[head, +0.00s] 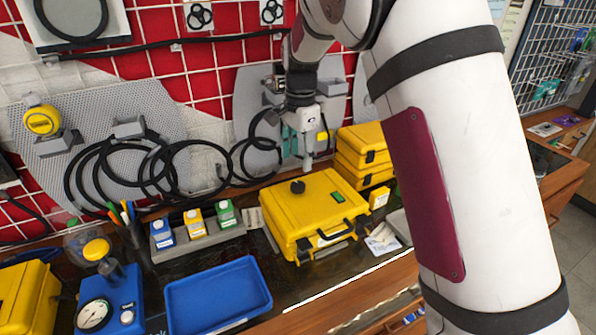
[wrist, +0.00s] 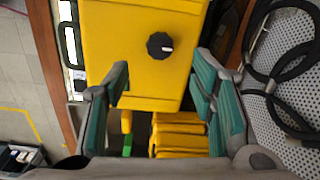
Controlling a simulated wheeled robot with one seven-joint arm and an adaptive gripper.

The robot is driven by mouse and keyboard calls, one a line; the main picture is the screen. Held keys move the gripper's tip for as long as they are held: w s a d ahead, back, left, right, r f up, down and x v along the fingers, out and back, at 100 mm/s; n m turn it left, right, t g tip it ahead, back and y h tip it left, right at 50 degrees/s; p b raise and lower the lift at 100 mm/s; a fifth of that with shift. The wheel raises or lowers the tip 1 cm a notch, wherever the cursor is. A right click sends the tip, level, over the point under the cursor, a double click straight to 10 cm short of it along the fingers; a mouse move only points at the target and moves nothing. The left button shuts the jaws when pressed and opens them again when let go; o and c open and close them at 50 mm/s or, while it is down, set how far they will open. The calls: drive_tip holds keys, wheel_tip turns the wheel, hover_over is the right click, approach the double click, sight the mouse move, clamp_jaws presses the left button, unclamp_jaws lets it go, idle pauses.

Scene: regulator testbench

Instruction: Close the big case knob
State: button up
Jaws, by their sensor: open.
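The big yellow case (head: 316,212) lies shut on the bench in the head view, its black handle at the front. Its round black knob (head: 298,187) sits on the top face. In the wrist view the knob (wrist: 160,46) shows a white mark pointing right, on the yellow case top (wrist: 115,30). My gripper (head: 307,158) hangs above the far side of the case in the head view. In the wrist view its teal-padded fingers (wrist: 160,85) are wide apart and empty. The knob lies beyond the fingertips, roughly centred between them, with no contact visible.
Stacked smaller yellow cases (head: 364,150) stand right of the big case. A blue tray (head: 217,297) and a rack of small bottles (head: 195,225) are to its left. Black hoses (head: 150,170) hang on the wall panel behind.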

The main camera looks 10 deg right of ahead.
drive_tip(key=shift+s+r, duration=0.1)
drive_tip(key=shift+r, duration=1.6)
drive_tip(key=s+d+r+n+t+y, duration=0.1)
drive_tip(key=s+d+r+n, duration=0.2)
drive_tip(key=s+r, duration=0.45)
drive_tip(key=s+d+r+n+t, duration=0.1)
drive_tip(key=s+d+r+n, duration=0.2)
drive_tip(key=s, duration=0.7)
drive_tip(key=s+d+f+n+t+h, duration=0.1)
drive_tip(key=s+n, duration=0.6)
drive_tip(key=s, duration=0.9)
drive_tip(key=shift+s+f+t, duration=0.4)
drive_tip(key=shift+t, duration=0.5)
